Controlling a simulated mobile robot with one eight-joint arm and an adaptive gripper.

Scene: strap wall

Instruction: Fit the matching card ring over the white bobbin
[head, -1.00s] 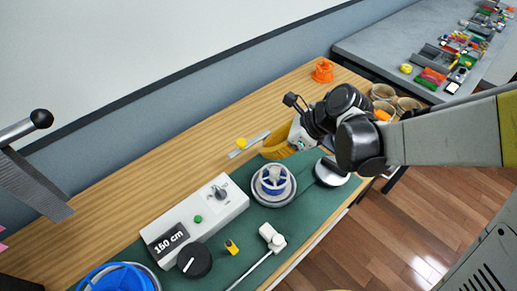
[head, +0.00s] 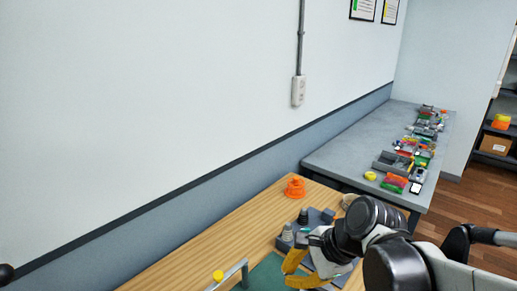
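My gripper (head: 288,275) shows at the bottom of the head view, at the end of my black-jointed arm. Its two yellow-orange fingers are spread apart over the green mat (head: 264,272), and I see nothing held between them. The white bobbin is not in view now. I cannot make out a card ring anywhere in the frame.
Behind the gripper, grey pieces (head: 287,232) stand on the wooden bench. An orange spool-like object (head: 295,187) stands at its back edge. A yellow knob (head: 218,276) and a grey bar (head: 232,273) lie left. A grey table (head: 345,150) with several coloured parts stands beyond.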

